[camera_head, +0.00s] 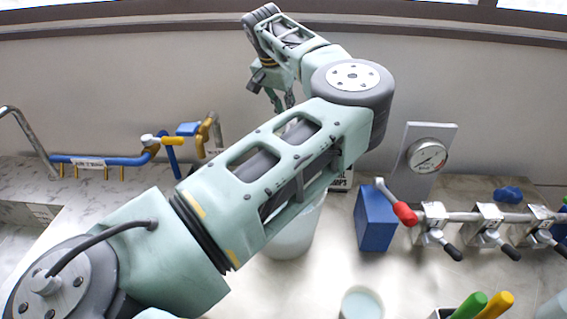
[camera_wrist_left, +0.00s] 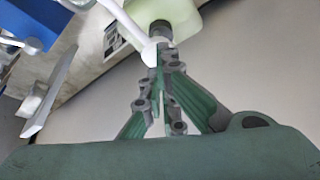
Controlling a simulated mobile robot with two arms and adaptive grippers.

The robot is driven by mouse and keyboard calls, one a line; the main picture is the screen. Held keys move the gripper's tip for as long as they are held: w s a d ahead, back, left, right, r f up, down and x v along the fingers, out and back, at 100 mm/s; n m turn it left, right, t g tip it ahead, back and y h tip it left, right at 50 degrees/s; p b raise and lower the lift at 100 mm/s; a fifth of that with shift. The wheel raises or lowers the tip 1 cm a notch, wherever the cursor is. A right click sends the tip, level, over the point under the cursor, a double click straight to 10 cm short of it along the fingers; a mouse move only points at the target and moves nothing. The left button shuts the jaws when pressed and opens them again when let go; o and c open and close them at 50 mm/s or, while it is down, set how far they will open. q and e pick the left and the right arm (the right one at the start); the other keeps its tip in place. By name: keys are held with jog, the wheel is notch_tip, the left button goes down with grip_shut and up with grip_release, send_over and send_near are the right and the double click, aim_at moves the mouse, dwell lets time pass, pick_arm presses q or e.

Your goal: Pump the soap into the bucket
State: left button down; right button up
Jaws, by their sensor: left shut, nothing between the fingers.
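My left gripper (camera_head: 281,100) hangs near the back wall in the head view, at the end of my arm. In the left wrist view its fingers (camera_wrist_left: 160,72) are shut with nothing between them. The fingertips are close to a white pump head (camera_wrist_left: 158,48) with a long white spout; I cannot tell whether they touch it. A whitish bucket (camera_head: 294,236) stands on the counter, partly hidden by my arm. My right gripper is not in view.
A blue block (camera_head: 376,220), a pressure gauge (camera_head: 427,155) and a row of valves (camera_head: 487,222) stand to the right. A blue pipe (camera_head: 105,161) runs at the left. A small cup (camera_head: 362,304) and green and yellow handles (camera_head: 495,303) are at the front.

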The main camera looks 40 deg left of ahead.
pick_arm(q)
jog(key=shift+f, duration=0.1)
dwell(0.3)
jog(key=shift+f+b, duration=1.35)
jog(key=shift+f, duration=0.3)
jog(key=shift+r, duration=0.35)
jog(key=shift+r+p, duration=1.05)
jog(key=shift+r, duration=0.3)
jog(key=shift+f, duration=0.15)
